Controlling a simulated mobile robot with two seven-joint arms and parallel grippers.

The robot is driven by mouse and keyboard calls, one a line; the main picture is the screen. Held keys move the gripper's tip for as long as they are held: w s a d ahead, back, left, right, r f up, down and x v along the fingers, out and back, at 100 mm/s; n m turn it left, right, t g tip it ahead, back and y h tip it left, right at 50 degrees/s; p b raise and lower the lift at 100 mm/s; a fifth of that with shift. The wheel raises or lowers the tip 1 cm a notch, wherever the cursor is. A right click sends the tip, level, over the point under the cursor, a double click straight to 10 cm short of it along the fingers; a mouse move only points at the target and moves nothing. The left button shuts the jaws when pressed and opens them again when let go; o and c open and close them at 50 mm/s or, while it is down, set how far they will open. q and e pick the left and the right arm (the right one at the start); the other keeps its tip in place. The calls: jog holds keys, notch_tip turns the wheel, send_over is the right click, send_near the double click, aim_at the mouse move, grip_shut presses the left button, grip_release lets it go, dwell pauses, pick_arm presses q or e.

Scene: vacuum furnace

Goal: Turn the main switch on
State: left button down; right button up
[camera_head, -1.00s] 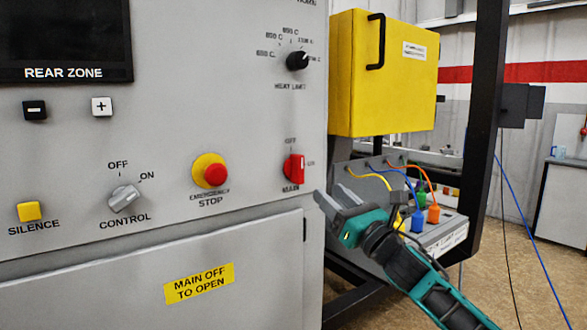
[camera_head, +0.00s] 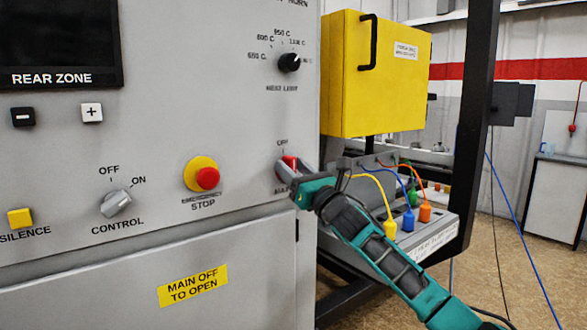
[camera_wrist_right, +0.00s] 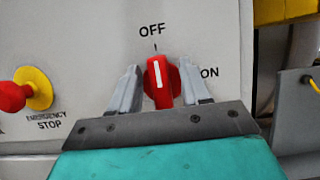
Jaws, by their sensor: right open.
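The red main switch (camera_head: 290,162) sits on the grey panel near its right edge. It is partly hidden by my right gripper in the head view. In the right wrist view the red main switch (camera_wrist_right: 160,82) shows its white line upright, pointing at the OFF mark. My right gripper (camera_head: 293,172) is at the switch, and in the right wrist view its open fingers (camera_wrist_right: 161,88) stand on either side of the knob. A small gap shows on the left; on the right the finger is close to the knob, and contact is unclear. My left gripper is not in view.
The emergency stop (camera_head: 207,178) is left of the main switch. A control knob (camera_head: 116,203) and yellow silence button (camera_head: 20,218) are farther left. A yellow box (camera_head: 370,80) and coloured plugs (camera_head: 408,223) with cables are to the right.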

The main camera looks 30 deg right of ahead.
jog(key=shift+w, duration=0.1)
jog(key=shift+c, duration=0.5)
grip_shut()
